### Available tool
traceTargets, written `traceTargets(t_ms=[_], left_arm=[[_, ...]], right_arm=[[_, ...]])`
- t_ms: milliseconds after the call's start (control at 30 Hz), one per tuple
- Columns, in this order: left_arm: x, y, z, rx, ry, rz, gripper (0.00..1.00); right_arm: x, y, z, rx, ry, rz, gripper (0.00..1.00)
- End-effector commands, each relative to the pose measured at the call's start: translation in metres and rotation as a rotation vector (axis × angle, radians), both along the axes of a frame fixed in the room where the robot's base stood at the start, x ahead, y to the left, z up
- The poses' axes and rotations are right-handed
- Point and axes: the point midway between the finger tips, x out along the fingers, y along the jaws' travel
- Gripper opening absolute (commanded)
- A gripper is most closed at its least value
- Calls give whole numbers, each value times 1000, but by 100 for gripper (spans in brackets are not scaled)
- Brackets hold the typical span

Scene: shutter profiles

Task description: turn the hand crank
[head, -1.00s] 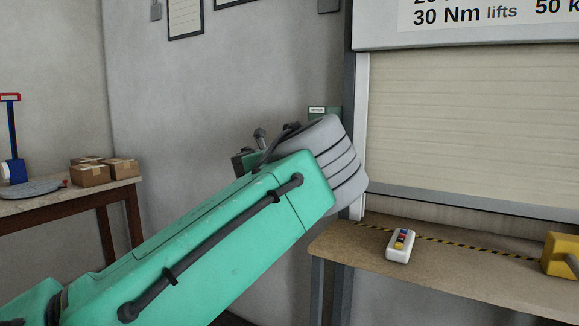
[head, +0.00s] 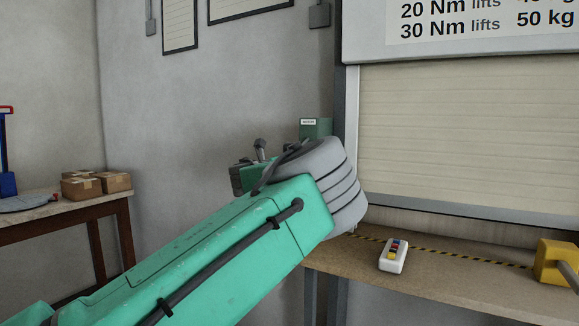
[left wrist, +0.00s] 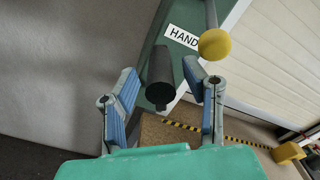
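The hand crank's dark cylindrical grip (left wrist: 160,72) shows in the left wrist view, in front of a green housing (left wrist: 157,37) with a white label reading "HAND". My left gripper (left wrist: 160,70) is open, its two blue-padded fingers on either side of the grip. I see a gap on each side; whether the grip is fully within finger depth is hard to tell. In the head view my left arm hides the crank and the fingers. A green box with a white label (head: 316,127) rises behind the wrist. My right gripper is not in view.
A rod with a yellow ball (left wrist: 214,44) is close to the right finger. The pale shutter (head: 460,135) stands above a wooden bench (head: 450,288). On it are a white button box (head: 393,256) and a yellow block (head: 556,262). Cartons (head: 95,186) lie on the left table.

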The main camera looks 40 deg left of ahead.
Motion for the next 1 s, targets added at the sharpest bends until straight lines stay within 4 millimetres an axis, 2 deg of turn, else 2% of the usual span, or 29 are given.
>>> traceTargets(t_ms=[367,700,833,1000], left_arm=[[-9,3,5,0,-8,6,39],[-56,-11,4,0,-6,6,39],[-69,-15,3,0,-4,4,39],[-77,-16,2,1,-3,3,39]], right_arm=[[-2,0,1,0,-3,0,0],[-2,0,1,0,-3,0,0],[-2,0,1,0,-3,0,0],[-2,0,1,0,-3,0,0]])
